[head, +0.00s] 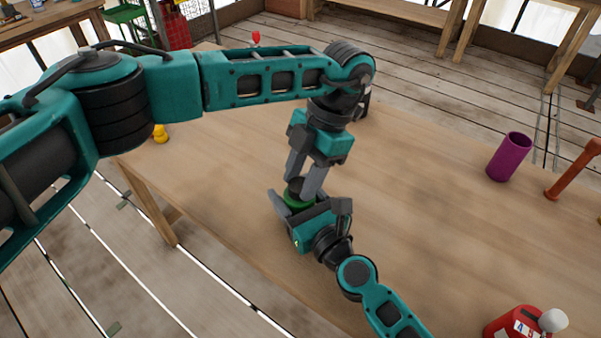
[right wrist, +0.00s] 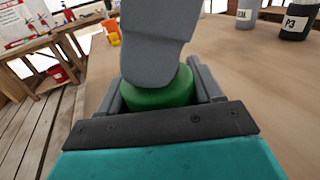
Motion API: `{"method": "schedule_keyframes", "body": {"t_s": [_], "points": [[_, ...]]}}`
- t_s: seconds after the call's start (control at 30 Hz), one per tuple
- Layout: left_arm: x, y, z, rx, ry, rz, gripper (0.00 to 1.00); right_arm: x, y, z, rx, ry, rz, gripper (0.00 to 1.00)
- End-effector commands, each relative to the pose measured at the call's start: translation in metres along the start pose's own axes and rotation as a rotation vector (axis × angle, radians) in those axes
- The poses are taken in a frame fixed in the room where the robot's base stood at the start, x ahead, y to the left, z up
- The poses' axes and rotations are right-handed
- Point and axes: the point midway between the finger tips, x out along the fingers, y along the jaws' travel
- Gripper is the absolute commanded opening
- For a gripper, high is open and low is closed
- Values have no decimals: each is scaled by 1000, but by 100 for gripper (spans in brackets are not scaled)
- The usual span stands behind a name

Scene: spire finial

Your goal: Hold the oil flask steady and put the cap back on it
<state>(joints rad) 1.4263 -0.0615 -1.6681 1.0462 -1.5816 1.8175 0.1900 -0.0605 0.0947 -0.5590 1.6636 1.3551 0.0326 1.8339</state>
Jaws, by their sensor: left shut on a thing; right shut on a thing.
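The oil flask, of which only a green part (head: 292,201) shows, stands on the wooden table under my left gripper. It also shows in the right wrist view (right wrist: 160,93), between the fingers of my right gripper (head: 303,203), which is shut on it from the side. My left gripper (head: 304,188) points down from above, directly over the flask. A dark piece (head: 294,187), likely the cap, is between its fingers. In the right wrist view a grey left finger covers the flask's top. I cannot tell whether cap and flask touch.
A purple cup (head: 508,158) and an orange object (head: 573,170) stand at the right of the table. A red container with a pale top (head: 515,324) is at the lower right. A small yellow object (head: 160,133) is at the left. The table's middle right is clear.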

Motion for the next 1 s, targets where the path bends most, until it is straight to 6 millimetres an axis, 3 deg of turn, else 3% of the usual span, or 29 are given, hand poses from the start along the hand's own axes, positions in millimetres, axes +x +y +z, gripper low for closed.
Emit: {"method": "schedule_keyframes", "body": {"t_s": [0.6, 0.7, 0.83, 0.87, 1.0], "points": [[4, -5, -8, 1510, -4, 642, 12, 0, 0, -1, 1, 2, 1, 0], [4, -5, -8, 1660, -4, 703, 12, 0, 0, -1, 1, 2, 1, 0], [4, -5, -7, 1643, -4, 695, 12, 0, 0, -1, 1, 2, 0, 0], [4, -5, -7, 1642, -4, 695, 41, 0, 0, -1, 1, 2, 0, 0], [4, -5, -7, 1641, -4, 693, 54, 0, 0, -1, 1, 2, 0, 0]]}}
